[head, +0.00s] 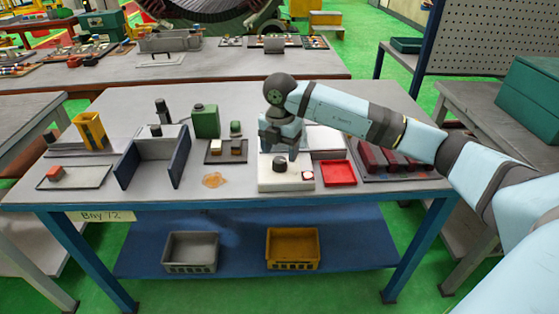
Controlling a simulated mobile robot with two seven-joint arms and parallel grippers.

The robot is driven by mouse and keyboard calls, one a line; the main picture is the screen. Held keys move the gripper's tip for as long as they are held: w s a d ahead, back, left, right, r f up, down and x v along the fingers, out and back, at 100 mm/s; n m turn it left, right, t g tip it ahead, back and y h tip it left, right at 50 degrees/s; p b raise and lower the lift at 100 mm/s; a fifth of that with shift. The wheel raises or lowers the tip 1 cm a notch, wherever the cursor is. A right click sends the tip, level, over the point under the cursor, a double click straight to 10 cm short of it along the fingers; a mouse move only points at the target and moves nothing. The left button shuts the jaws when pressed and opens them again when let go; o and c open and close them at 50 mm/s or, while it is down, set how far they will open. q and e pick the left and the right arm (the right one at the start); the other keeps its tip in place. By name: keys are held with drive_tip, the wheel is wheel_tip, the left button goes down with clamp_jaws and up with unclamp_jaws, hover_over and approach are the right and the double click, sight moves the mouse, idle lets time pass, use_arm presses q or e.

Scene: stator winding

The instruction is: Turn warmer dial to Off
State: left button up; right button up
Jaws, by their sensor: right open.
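The warmer (285,184) is a low white box on the grey workbench. On its top front sits a dark round dial (280,163); its pointer setting is too small to read. A small white and red part (307,175) shows at the right of its top. My right gripper (281,150) points down just above the dial, with its fingers apart. Whether it touches the dial I cannot tell. The gripper and my right arm hide part of the warmer's rear. My left gripper is not in view.
A red tray (338,173) lies right of the warmer, and dark red blocks (385,158) sit further right. A small tray with blocks (226,151), a green canister (206,121) and an orange spill-like patch (214,180) are to the left. Bins (292,248) stand on the lower shelf.

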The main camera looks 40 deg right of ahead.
sight(280, 160)
drive_tip(key=shift+f, duration=1.65)
drive_tip(key=c, duration=0.9)
